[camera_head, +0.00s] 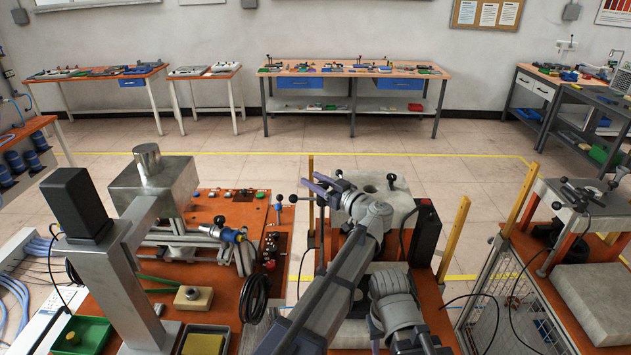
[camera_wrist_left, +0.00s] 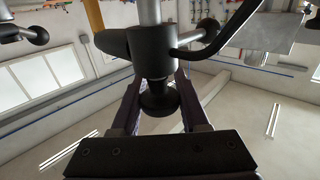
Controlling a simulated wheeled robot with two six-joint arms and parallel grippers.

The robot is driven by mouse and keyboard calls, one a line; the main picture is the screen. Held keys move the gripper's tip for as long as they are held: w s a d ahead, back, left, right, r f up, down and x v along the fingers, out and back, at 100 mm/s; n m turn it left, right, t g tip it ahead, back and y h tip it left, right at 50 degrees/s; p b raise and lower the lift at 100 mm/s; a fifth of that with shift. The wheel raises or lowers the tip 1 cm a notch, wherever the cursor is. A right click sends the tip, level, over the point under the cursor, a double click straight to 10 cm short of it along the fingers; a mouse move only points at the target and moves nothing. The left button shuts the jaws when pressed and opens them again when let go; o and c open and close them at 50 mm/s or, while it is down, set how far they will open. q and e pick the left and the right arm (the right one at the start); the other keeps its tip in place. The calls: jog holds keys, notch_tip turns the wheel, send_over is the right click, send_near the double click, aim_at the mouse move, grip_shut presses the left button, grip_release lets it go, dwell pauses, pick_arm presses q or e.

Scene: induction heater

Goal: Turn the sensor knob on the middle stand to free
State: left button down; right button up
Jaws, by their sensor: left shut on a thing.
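The middle stand (camera_head: 398,212) has a grey block top with a round hole, near the centre of the head view. My left gripper (camera_head: 318,186) is at the stand's upper left side, its purple fingers pointing left. In the left wrist view, a black sensor knob (camera_wrist_left: 160,98) with a rounded end hangs below a dark collar on a metal rod. My left gripper (camera_wrist_left: 158,112) is shut on this knob, one finger on each side. My arm hides much of the stand's front in the head view. The knob's setting cannot be read. My right gripper does not show.
A left bench (camera_head: 205,205) carries a metal column, tools and a coiled black cable (camera_head: 256,296). A black box (camera_head: 426,232) and a wooden post (camera_head: 453,238) stand right of the middle stand. Another stand (camera_head: 595,212) is at far right. The floor behind is clear.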

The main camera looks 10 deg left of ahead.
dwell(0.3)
pick_arm(q)
jog(key=shift+c, duration=2.2)
grip_release()
